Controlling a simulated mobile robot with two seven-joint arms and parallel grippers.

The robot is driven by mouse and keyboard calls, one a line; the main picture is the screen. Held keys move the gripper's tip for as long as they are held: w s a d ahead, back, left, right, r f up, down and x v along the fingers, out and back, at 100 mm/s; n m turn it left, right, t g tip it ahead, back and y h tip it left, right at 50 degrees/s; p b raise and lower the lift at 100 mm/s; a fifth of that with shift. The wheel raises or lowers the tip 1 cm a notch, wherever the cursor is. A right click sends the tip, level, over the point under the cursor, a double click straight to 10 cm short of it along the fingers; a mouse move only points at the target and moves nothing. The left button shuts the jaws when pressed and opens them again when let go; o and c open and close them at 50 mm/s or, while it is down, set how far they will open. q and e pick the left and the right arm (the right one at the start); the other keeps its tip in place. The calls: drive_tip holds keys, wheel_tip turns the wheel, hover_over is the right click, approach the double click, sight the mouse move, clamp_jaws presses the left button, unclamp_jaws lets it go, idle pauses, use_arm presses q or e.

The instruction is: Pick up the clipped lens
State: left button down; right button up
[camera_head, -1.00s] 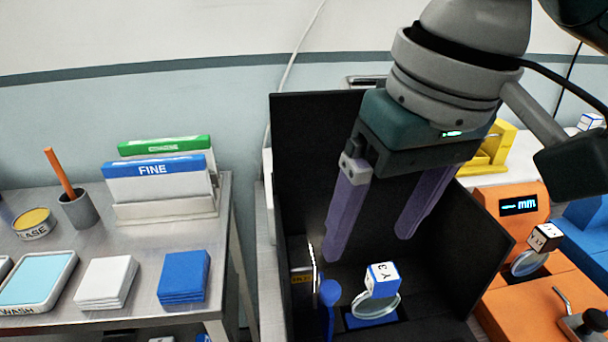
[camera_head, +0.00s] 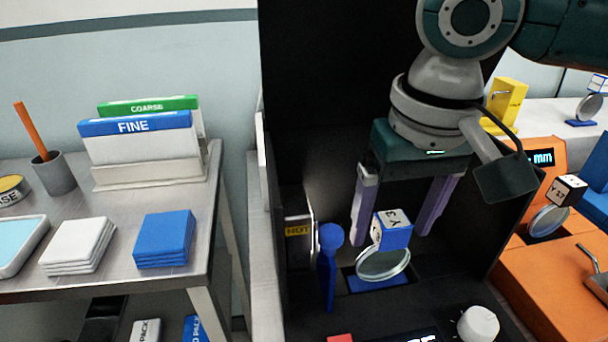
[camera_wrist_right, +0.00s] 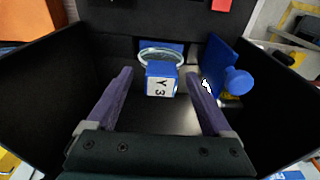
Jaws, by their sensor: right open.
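The clipped lens (camera_head: 384,264) is a clear round lens with a blue and white cube clip (camera_head: 393,230) marked "Y3" on top. It stands on a blue base inside a black open box (camera_head: 325,110). My right gripper (camera_head: 392,240) is open, its two purple fingers pointing down on either side of and apparently behind the cube. In the right wrist view the lens (camera_wrist_right: 160,57) and its cube (camera_wrist_right: 161,80) lie between the open fingers (camera_wrist_right: 163,82), with gaps on both sides. My left gripper is not in view.
A blue round-headed lever (camera_head: 330,240) stands left of the lens, beside a "HOT" label (camera_head: 298,230). A white knob (camera_head: 478,324) is at the box front. An orange device with another clipped lens (camera_head: 549,219) is at right. A metal table (camera_head: 120,282) with pads is at left.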

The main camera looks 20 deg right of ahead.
drive_tip(key=shift+f, duration=0.65)
clamp_jaws()
idle(0.4)
